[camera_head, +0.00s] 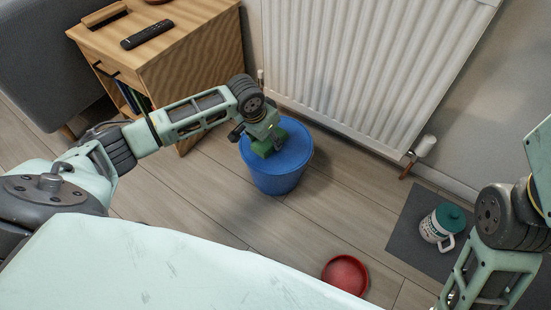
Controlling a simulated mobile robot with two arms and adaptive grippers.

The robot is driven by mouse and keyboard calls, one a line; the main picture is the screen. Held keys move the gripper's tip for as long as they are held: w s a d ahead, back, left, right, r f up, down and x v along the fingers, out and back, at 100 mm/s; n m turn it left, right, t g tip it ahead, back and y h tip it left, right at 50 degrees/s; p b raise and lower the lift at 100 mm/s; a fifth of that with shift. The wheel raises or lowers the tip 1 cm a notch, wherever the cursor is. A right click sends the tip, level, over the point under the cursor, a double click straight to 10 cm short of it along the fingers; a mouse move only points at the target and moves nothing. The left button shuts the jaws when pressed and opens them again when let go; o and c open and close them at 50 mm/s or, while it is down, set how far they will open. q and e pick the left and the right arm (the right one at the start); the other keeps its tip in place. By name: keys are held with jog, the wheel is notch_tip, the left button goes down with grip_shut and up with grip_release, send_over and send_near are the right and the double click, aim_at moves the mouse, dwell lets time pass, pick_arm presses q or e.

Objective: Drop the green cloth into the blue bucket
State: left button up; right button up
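The blue bucket (276,180) stands on the wood floor, between the wooden cabinet and the radiator.
The wooden cabinet (190,50) with a black remote (147,34) on top stands behind my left arm. The white radiator (370,60) is behind the bucket. A red bowl (345,274) is on the floor.

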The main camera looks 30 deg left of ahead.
pick_arm(q)
jog(key=o, duration=0.5)
jog(key=shift+c, duration=0.2)
jog(key=v, duration=1.2)
